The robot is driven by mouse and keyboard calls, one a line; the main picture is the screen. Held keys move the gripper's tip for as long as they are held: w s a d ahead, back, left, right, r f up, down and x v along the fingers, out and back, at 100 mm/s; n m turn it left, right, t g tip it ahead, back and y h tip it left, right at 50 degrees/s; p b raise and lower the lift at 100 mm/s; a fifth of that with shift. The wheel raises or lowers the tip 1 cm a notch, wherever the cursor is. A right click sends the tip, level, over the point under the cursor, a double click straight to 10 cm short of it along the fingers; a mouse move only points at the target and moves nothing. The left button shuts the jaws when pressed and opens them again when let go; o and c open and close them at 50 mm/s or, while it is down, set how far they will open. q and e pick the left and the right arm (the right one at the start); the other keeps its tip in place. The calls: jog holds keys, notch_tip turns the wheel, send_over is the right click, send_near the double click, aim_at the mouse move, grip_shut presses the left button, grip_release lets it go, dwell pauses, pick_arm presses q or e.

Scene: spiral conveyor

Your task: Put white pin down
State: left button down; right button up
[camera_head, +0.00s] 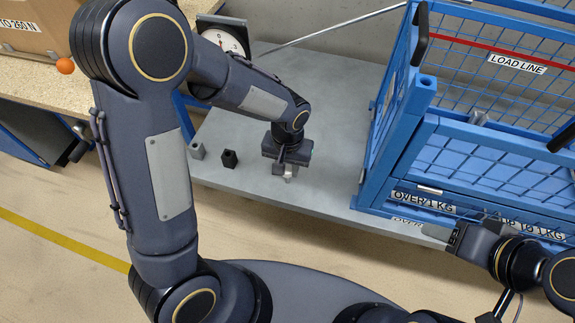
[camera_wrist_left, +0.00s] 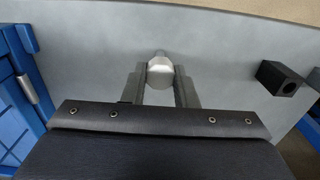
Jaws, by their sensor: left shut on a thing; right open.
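The white pin (camera_wrist_left: 159,72) shows in the left wrist view as a pale faceted head between the fingers of my left gripper (camera_wrist_left: 160,88). In the head view my left gripper (camera_head: 287,168) is low over the grey table, shut on the pin, which is mostly hidden there. I cannot tell whether the pin touches the table. My right gripper (camera_head: 455,240) is at the lower right, in front of the blue cage, open.
A black block with a hole (camera_head: 229,159) and a grey block (camera_head: 197,149) stand left of my left gripper on the grey table (camera_head: 330,95). A blue wire cage (camera_head: 400,120) stands on the right. A dial scale (camera_head: 222,40) is behind.

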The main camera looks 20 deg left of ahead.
aim_at(288, 169)
pick_arm(q)
jog(key=c, duration=1.2)
grip_release()
jog(key=shift+f, duration=0.1)
jog(key=shift+o, duration=0.2)
jog(key=shift+r+p, duration=0.3)
jog(key=shift+r, duration=0.05)
notch_tip(288, 169, up, 12)
jog(key=p, duration=0.2)
jog(key=s+a+r+n+t+h, duration=0.1)
jog(key=s+a+r+t+h, duration=0.1)
jog(key=s, duration=0.6)
jog(key=s+a+r+n+t+h, duration=0.1)
jog(key=s+a+r+t, duration=0.2)
jog(key=s+a, duration=0.4)
jog(key=shift+s+r+t+h, duration=0.3)
jog(key=shift+s+r+h, duration=0.15)
jog(key=shift+s, duration=0.25)
jog(key=shift+a+r, duration=0.1)
